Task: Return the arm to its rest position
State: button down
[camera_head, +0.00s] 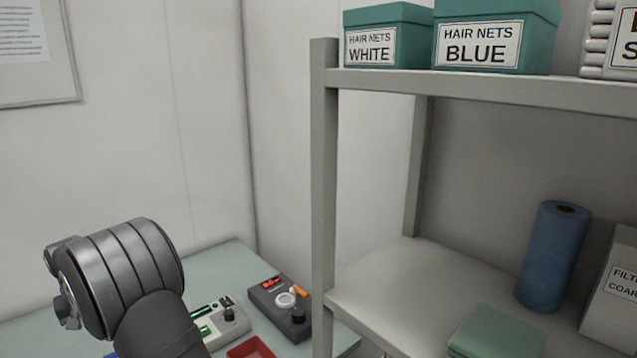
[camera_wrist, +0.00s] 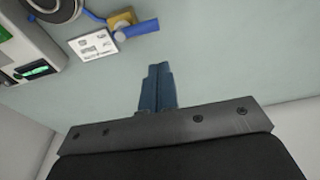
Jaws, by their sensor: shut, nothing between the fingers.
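My gripper (camera_wrist: 156,70) shows in the wrist view with its two blue fingers pressed together and nothing between them. It points over the pale green table top (camera_wrist: 215,60) and touches nothing that I can see. In the head view my grey arm stands at the lower left, over the table (camera_head: 215,268), and the gripper itself cannot be made out there.
A light device (camera_head: 222,322), a dark device (camera_head: 280,305) and a red tray (camera_head: 250,348) are beside my arm. A grey shelf post (camera_head: 323,190) rises to the right.

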jog(key=shift+f, duration=0.1)
jog(key=shift+f, duration=3.95)
jog(key=shift+r, duration=0.1)
